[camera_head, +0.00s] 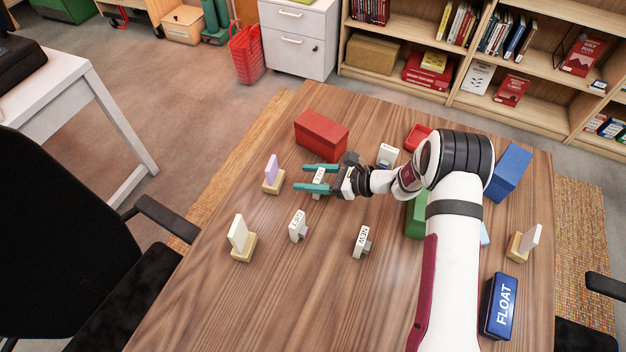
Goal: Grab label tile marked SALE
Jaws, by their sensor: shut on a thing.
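My gripper (303,177) has two teal fingers, pointing left over the middle of the table. It is shut on a small white label tile (319,176) that shows between the fingers. Dark lettering is on this tile, but it is too small and partly covered to read. Other white label tiles stand nearby: one reads NEW (361,239), and one seems to read GIFT (297,223). Another white tile (388,154) stands behind my wrist, its word unclear. I cannot tell whether the held tile touches the table.
A red block (321,133) lies behind the gripper. Card holders with a purple card (271,170) and a cream card (239,235) stand left. The front of the wooden table (270,310) is clear.

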